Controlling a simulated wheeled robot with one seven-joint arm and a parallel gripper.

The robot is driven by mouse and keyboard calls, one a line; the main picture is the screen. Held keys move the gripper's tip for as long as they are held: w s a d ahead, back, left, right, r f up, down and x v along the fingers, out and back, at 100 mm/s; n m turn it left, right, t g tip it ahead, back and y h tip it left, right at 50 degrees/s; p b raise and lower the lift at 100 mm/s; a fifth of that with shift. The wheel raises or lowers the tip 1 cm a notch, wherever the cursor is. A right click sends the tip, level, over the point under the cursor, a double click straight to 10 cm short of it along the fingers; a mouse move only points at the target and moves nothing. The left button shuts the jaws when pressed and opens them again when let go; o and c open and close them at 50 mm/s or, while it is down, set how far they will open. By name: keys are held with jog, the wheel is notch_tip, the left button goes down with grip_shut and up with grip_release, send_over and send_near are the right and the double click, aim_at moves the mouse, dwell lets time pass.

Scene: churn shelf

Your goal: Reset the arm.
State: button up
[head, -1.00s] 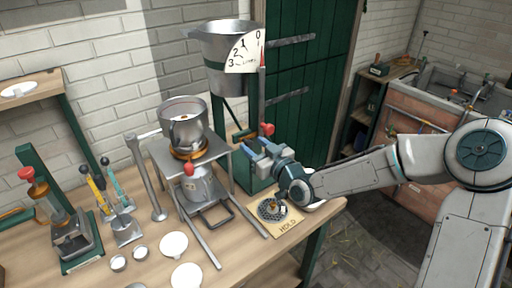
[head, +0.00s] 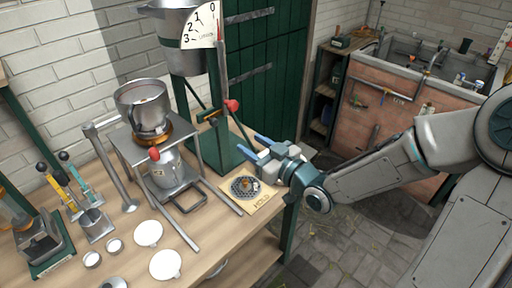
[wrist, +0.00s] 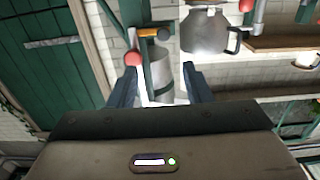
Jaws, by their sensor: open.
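My gripper (head: 262,147) is at the right end of the wooden bench, beside and above the HOLD plate (head: 262,202) in the head view. Its two blue fingers point left toward the green stand. In the wrist view my gripper (wrist: 160,88) shows its fingers spread apart with nothing held between them. A grey cylinder (wrist: 162,75) shows beyond the gap between the fingers. My arm reaches in from the right of the head view.
A green stand (head: 213,150) with a red knob and a large metal bucket (head: 185,45) stand close left of my gripper. A metal pot (head: 143,105) sits on a frame further left. White discs (head: 148,233) lie in front. A brick-red sink (head: 385,110) stands back right; floor between is open.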

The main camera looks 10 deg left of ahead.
jog(key=shift+s+d, duration=0.2)
dwell(0.4)
jog(key=w+d+f+m+g+h, duration=0.1)
jog(key=w+d+f+h, duration=0.1)
jog(key=d+f+h, duration=0.55)
jog(key=s+d+m+g+h, duration=0.1)
jog(key=s+d+m+h, duration=0.2)
jog(key=d+h, duration=0.45)
jog(key=s+d+r+m+g, duration=0.2)
jog(key=s+d+r+m, duration=0.1)
jog(key=s, duration=0.5)
jog(key=s+d+r+m+g, duration=0.3)
jog(key=s+d+r, duration=0.1)
jog(key=s, duration=0.5)
jog(key=shift+d+r+m, duration=0.35)
jog(key=shift+d+m, duration=0.05)
jog(key=shift+d, duration=0.15)
